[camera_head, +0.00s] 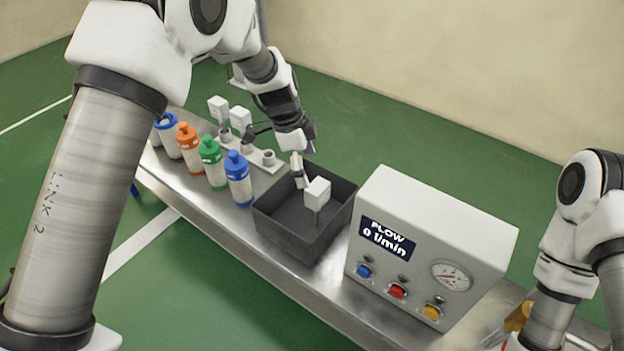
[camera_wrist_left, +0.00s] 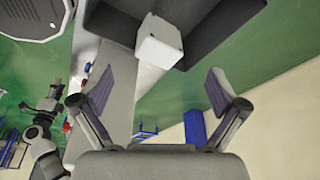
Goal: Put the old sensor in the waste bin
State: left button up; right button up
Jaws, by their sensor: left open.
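The old sensor, a white cube on a thin brownish stem (camera_head: 317,192), is upright at the dark grey waste bin (camera_head: 282,232), with its stem over the opening. I cannot tell whether it touches the bin. In the left wrist view the cube (camera_wrist_left: 160,43) sits just beyond my fingertips, overlapping the dark bin (camera_wrist_left: 218,30). My left gripper (camera_head: 302,170) is beside the cube, at the bin's far left corner. In the wrist view its fingers (camera_wrist_left: 158,85) are wide apart with nothing between them. My right arm is at the right; its gripper does not show clearly.
Two more white cube sensors (camera_head: 218,108) (camera_head: 240,119) stand by a holder with an empty-looking socket (camera_head: 268,157). Several coloured bottles (camera_head: 238,180) line the bench's left. The flow box (camera_head: 435,225) stands close right of the bin. An orange-brown object (camera_head: 518,317) lies near my right arm.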

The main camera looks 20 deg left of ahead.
pick_arm(q)
jog(key=v, duration=0.5)
jog(key=shift+r, duration=0.15)
dwell(0.9)
